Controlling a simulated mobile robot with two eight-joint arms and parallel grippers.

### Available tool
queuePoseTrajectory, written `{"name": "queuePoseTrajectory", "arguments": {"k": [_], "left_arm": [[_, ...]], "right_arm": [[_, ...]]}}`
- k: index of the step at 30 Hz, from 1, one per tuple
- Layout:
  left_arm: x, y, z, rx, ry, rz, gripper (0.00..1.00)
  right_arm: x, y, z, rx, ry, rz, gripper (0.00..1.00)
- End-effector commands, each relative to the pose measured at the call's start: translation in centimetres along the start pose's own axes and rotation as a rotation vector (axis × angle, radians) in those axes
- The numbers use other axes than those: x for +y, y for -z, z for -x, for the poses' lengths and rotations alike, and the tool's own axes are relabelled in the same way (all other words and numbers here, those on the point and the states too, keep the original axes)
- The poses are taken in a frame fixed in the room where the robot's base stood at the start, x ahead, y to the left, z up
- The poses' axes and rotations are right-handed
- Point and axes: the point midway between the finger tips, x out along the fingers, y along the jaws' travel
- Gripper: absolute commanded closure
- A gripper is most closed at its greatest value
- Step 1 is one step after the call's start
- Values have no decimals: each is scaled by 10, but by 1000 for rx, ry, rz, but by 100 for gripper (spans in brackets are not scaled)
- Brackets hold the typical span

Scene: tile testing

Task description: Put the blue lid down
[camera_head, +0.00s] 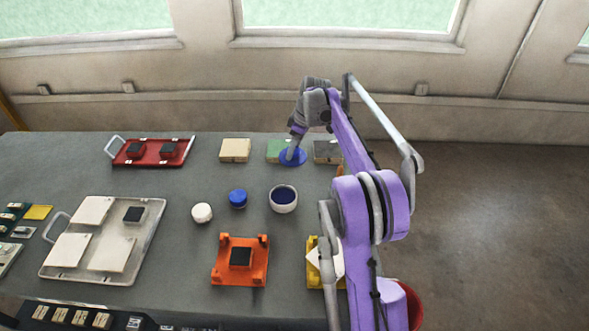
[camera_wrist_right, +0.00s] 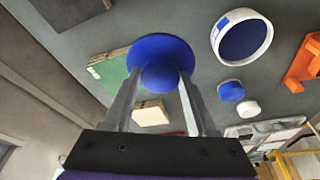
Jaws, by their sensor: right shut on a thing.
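The blue lid (camera_head: 293,158) is a round disc at the far part of the table in the head view. In the right wrist view the blue lid (camera_wrist_right: 160,58) sits between the two fingers of my right gripper (camera_wrist_right: 162,88), which is shut on its rounded knob. The right gripper (camera_head: 291,150) comes down on the lid from above in the head view. I cannot tell whether the lid touches the surface. A white cup with a blue inside (camera_head: 284,200) stands open in front of the lid; it also shows in the wrist view (camera_wrist_right: 241,37). My left gripper is not in view.
Green (camera_head: 275,149), cream (camera_head: 235,150) and grey (camera_head: 327,152) blocks stand around the lid. A blue-capped jar (camera_head: 238,198) and white one (camera_head: 202,213) are left of the cup. An orange fixture (camera_head: 240,270) is nearer. Bare table lies between cup and blocks.

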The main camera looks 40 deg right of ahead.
Motion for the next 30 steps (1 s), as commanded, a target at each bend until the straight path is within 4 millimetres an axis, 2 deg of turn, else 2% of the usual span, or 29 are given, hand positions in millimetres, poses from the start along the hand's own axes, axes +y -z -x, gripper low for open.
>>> {"name": "queuePoseTrajectory", "arguments": {"k": [3, 11, 16, 28, 29, 30], "left_arm": [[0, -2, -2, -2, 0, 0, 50], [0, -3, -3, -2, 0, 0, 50], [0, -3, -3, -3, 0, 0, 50], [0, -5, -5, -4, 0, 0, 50], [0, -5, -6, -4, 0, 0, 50], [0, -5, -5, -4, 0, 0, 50]], "right_arm": [[0, -6, -22, -1, 0, 0, 95], [0, -12, -44, 0, 0, 0, 95], [0, -19, -67, 0, 0, 0, 95], [-1, -21, -74, -1, 0, 0, 95], [-1, -21, -74, 0, 0, 0, 41], [-1, -21, -74, 0, 0, 0, 34]]}}
